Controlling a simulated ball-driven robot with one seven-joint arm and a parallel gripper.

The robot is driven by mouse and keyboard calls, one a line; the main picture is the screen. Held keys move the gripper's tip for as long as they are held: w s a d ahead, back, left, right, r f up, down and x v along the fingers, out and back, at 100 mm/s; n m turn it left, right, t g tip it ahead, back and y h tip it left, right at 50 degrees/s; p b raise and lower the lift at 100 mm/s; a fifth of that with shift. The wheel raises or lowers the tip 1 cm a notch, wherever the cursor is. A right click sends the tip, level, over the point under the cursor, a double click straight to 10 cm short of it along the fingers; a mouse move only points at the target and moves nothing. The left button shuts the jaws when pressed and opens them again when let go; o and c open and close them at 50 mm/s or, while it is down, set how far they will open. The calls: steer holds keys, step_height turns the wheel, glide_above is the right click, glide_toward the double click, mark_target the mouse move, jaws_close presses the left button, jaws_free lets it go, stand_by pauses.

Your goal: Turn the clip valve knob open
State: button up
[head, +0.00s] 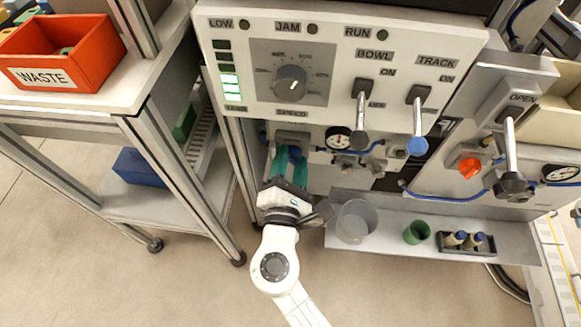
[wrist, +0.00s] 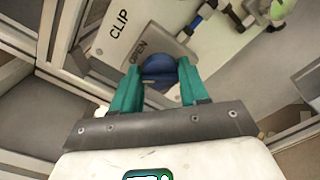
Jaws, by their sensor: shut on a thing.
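In the head view my gripper (head: 290,165) reaches up to the machine's lower front, below the control panel. The knob shows there only as a small dark blue patch (head: 294,152) between the fingers. The knob's exact turn angle cannot be told.
The control panel (head: 240,45) with dial and levers overhangs above. A gauge (head: 338,138) and blue tubing are close on the right. A grey shelf (head: 385,240) holds a clear cup (head: 356,222) and a green cup (head: 417,232). A cart frame (head: 180,170) stands left.

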steer(key=m+b, duration=0.2)
steer(key=m, duration=0.1)
steer(key=m+b, duration=0.1)
steer(key=shift+d+f, duration=0.1)
steer(key=shift+f, duration=0.15)
steer(key=shift+r+m+b, duration=0.1)
steer(key=shift+m+b, duration=1.1)
steer(key=shift+m, duration=0.3)
steer(key=o, duration=1)
steer(key=shift+o, duration=0.2)
steer(key=shift+s, duration=0.1)
steer(key=s+p, duration=0.1)
steer(key=s, duration=0.9)
steer(key=shift+s+a, duration=0.2)
steer(key=shift+s, duration=0.15)
